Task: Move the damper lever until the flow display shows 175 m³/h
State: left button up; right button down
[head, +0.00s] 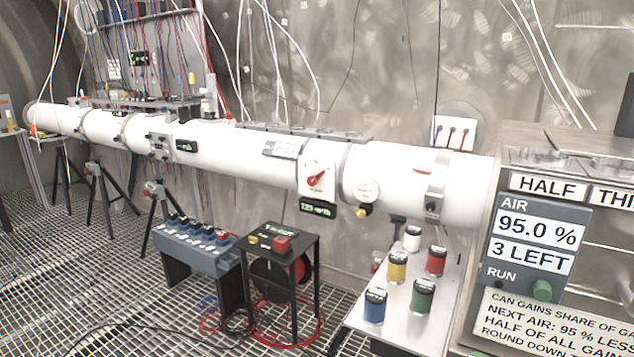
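The damper lever (316,180) is a small red handle on a white square plate (318,168) on the front of the long white pipe. It slants, with one end toward the upper right. The flow display (318,208) is a dark box with green digits just below the plate. It seems to read 125 m³/h, but the digits are small and not certain. Neither of my grippers is in view, and nothing touches the lever.
A black stand (280,243) with a red button and a bench of switches (192,243) stand below the pipe. A pale table (385,318) holds several coloured cans. A grey cabinet (480,290) with an air panel (535,235) reading 95.0 % and 3 LEFT fills the right.

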aim_at(312, 180)
jog(key=k+l+z, duration=0.2)
jog(key=k, duration=0.45)
jog(key=z, duration=0.4)
jog(key=j+z, duration=0.15)
jog(key=z, duration=0.3)
jog(key=i+j+z, duration=0.1)
jog(key=z, duration=0.3)
jog(key=i+j, duration=0.15)
jog(key=j, duration=0.2)
jog(key=i+j, duration=0.15)
jog(key=j, duration=0.2)
jog(key=i+j, duration=0.1)
jog(key=j, duration=0.25)
jog(key=i+j, duration=0.15)
jog(key=j, duration=0.2)
jog(key=i+j, duration=0.15)
jog(key=j, duration=0.2)
jog(key=i+j, duration=0.15)
jog(key=j, duration=0.2)
